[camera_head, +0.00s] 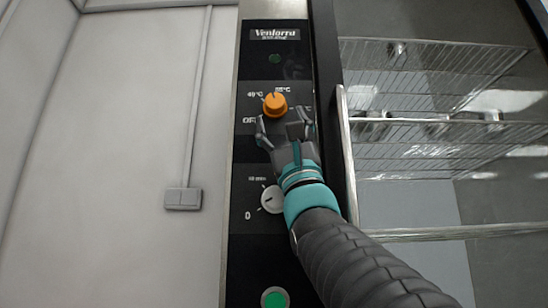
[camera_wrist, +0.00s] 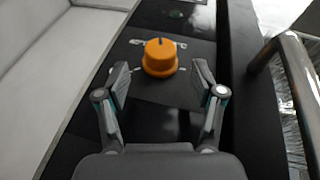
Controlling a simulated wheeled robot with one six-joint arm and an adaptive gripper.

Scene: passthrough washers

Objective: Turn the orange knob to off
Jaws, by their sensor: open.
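The orange knob (camera_head: 275,104) sits on the black control panel (camera_head: 252,215), with a dark pointer mark on its top. In the head view, temperature labels show above it and an "OFF" label, partly hidden, at its lower left. The mark points up, toward the temperature labels. My gripper (camera_head: 286,126) is open just below the knob. In the wrist view the knob (camera_wrist: 160,58) lies ahead, centred between and beyond the open fingertips (camera_wrist: 160,78). I see no contact.
A white timer dial (camera_head: 272,199) sits lower on the panel, partly behind my gripper's wrist, and a green button (camera_head: 275,298) is below it. A metal door handle (camera_head: 348,160) runs close on the right, beside a glass-fronted cabinet with wire racks (camera_head: 430,75). A light switch (camera_head: 183,198) is on the left wall.

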